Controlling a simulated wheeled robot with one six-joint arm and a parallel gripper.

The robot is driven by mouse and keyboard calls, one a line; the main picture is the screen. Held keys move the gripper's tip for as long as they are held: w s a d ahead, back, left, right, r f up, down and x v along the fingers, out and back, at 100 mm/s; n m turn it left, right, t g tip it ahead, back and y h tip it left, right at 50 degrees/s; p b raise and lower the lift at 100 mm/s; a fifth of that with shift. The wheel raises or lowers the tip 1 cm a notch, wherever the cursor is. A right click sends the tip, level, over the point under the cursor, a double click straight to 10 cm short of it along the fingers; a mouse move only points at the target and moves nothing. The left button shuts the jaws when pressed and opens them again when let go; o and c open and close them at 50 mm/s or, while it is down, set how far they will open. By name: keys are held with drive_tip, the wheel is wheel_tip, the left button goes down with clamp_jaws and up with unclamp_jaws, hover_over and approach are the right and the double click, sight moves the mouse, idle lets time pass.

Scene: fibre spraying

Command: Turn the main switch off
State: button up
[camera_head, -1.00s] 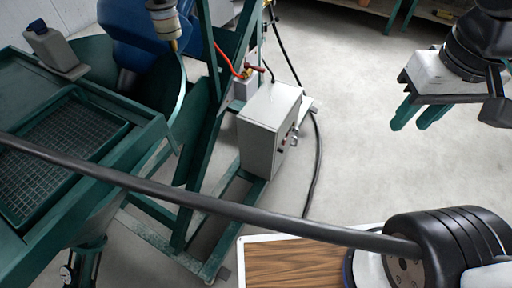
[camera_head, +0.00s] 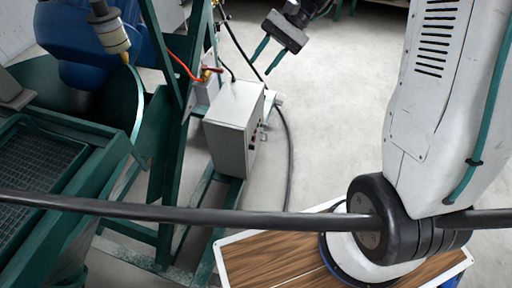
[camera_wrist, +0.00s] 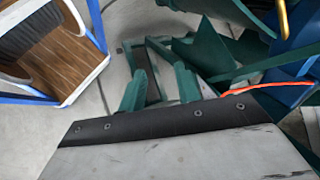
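The grey control box (camera_head: 232,122) stands on a green frame in the middle of the head view. Small dark controls and a light lever-like part (camera_head: 262,132) show on its right-hand face. They are too small to tell which is the main switch or how it is set. My gripper (camera_head: 261,66) hangs above and to the right of the box in the picture, apart from it. Its two green fingers are spread with nothing between them. The wrist view also shows the fingers (camera_wrist: 160,82) apart and empty. I cannot make out the box or switch there.
A black cable (camera_head: 289,150) runs down to the floor beside the box. A red hose (camera_head: 184,68) lies behind it by the green posts. A green machine with a grate (camera_head: 35,165) fills the left. Open concrete floor (camera_head: 335,110) lies right of the box.

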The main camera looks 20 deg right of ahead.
drive_tip(key=w+d+f+m+t+y, duration=0.1)
drive_tip(key=w+f+m+y, duration=0.1)
drive_tip(key=w+f, duration=0.4)
drive_tip(key=w+d+f+m+t+y, duration=0.1)
drive_tip(key=w+f+m+y, duration=0.2)
drive_tip(key=f, duration=0.5)
drive_tip(key=m+t, duration=1.2)
drive_tip(key=m, duration=0.2)
approach(252, 147)
drive_tip(key=w, duration=0.1)
drive_tip(key=x, duration=0.7)
drive_tip(key=shift+w+a, duration=0.15)
drive_tip(key=shift+a, duration=0.15)
clamp_jaws()
